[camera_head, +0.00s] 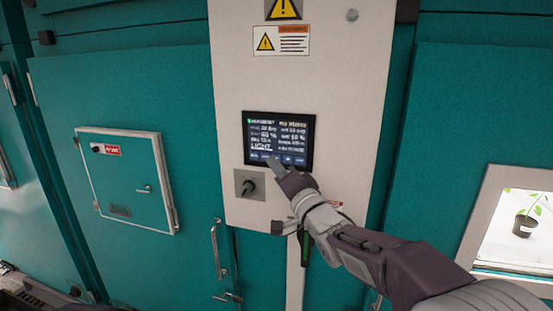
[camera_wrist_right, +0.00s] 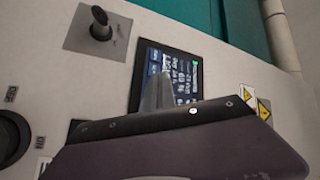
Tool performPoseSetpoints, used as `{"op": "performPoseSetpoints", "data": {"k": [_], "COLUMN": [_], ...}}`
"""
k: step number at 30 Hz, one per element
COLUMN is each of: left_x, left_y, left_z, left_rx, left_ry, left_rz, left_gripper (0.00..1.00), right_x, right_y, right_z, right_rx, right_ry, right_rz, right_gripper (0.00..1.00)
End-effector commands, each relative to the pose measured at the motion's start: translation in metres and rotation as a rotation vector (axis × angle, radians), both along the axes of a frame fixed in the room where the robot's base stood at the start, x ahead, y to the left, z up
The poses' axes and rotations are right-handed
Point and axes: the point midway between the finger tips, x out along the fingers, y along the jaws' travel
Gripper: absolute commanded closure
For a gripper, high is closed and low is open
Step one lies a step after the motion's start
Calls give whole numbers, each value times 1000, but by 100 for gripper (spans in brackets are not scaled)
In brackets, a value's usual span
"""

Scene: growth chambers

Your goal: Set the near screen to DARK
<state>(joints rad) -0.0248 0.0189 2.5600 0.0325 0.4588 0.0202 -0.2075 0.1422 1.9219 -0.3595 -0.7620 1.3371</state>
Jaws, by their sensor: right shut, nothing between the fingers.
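The near screen (camera_head: 279,138) is a dark panel on the pale control column, with white text in columns and a row of blue buttons along its bottom edge. A larger line on its left reads LIGHT. My right gripper (camera_head: 272,164) is shut and empty, its tip at the lower part of the screen over the button row. I cannot tell whether it touches the glass. In the right wrist view the screen (camera_wrist_right: 182,72) is partly hidden behind the gripper finger (camera_wrist_right: 158,90). My left gripper is not in view.
A black rotary knob (camera_head: 248,186) on a grey plate sits just below the screen's left side. Warning labels (camera_head: 281,41) are above. A small teal hatch (camera_head: 125,185) is on the left. A lit window with a potted plant (camera_head: 525,222) is at right.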

Motion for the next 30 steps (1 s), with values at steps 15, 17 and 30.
{"op": "performPoseSetpoints", "data": {"k": [15,17,30], "left_x": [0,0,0], "left_y": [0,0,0], "left_z": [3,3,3], "left_rx": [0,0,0], "left_ry": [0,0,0], "left_rz": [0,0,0], "left_gripper": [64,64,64], "right_x": [7,8,9], "right_y": [-3,-3,-4], "right_z": [0,0,0], "right_rx": [-1,0,0], "right_ry": [1,1,0], "right_rz": [0,-1,0], "right_gripper": [100,100,100]}}
